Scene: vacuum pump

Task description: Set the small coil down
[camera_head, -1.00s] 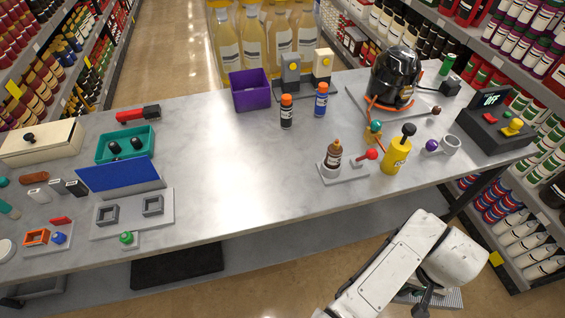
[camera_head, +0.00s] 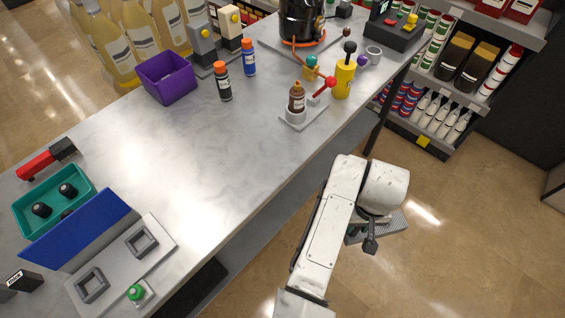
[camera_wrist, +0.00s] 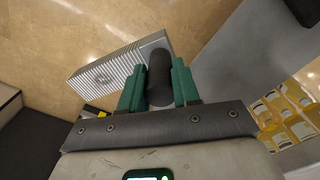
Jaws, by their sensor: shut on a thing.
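My gripper (camera_wrist: 158,82) has teal fingers closed on a black cylinder that stands on a grey finned plate (camera_wrist: 115,67). I take this finned piece with its black grip to be the small coil. In the head view the finned plate (camera_head: 388,227) shows beside the end of my arm, in the air over the tan floor, in front of the table's near edge. The fingers are mostly hidden there by my white arm. The plate looks tilted in the wrist view, and nothing is seen touching its underside.
The grey table (camera_head: 150,150) runs diagonally, with a wide bare middle. On it are a purple bin (camera_head: 168,80), a teal tray (camera_head: 55,200), a blue panel (camera_head: 80,228), a grey plate with two square frames (camera_head: 125,262), bottles and a yellow container (camera_head: 344,78). Shelves stand behind right.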

